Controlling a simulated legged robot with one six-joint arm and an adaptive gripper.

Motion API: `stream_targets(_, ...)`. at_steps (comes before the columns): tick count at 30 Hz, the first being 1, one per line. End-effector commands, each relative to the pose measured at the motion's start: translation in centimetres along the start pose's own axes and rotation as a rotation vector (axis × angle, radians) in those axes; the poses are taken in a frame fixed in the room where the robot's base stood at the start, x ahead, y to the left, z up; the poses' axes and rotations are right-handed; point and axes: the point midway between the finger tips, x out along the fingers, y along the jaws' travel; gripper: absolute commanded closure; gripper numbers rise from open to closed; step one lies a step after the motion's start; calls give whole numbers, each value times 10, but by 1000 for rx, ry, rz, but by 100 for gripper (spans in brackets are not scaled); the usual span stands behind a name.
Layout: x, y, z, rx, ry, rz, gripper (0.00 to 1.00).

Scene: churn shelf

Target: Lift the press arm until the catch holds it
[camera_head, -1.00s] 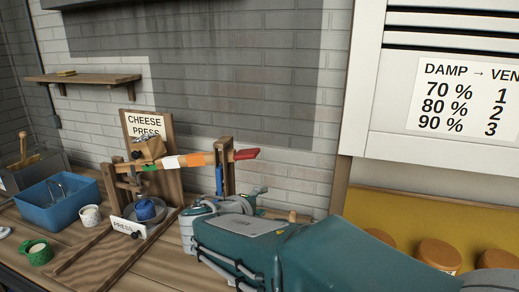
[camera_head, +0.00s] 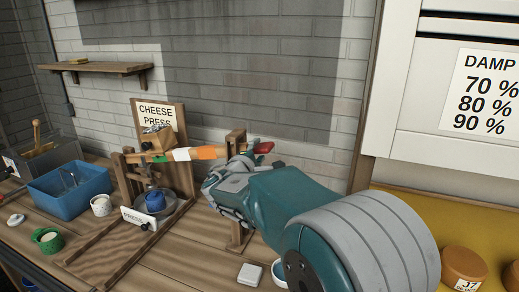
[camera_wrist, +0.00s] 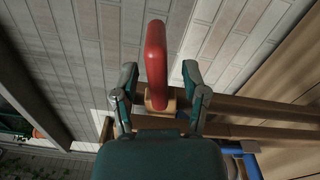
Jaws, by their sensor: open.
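The press arm (camera_head: 205,153) is a wooden bar with orange, white and green bands. It runs roughly level from the cheese press on the left past an upright wooden post (camera_head: 236,138) on the right. Its red handle (camera_head: 264,147) sticks out beyond the post. My gripper (camera_wrist: 160,74) is open, with one finger on each side of the red handle (camera_wrist: 156,50) in the wrist view. I cannot tell whether the fingers touch it. In the head view my gripper hides part of the post. I cannot make out the catch.
A blue cheese form (camera_head: 155,201) sits in a grey dish under the press. A blue bin (camera_head: 68,190), a white cup (camera_head: 101,205) and a green cup (camera_head: 48,240) stand to the left. A small white block (camera_head: 250,274) lies near my arm. The brick wall is close behind.

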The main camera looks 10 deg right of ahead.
Motion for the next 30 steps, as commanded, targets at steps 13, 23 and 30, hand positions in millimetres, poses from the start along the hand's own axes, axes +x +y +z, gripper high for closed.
stream_targets(13,16,0,-2,-2,0,1,43)
stream_targets(23,17,0,0,-1,0,-1,100)
stream_targets(30,18,20,0,-30,-2,2,100)
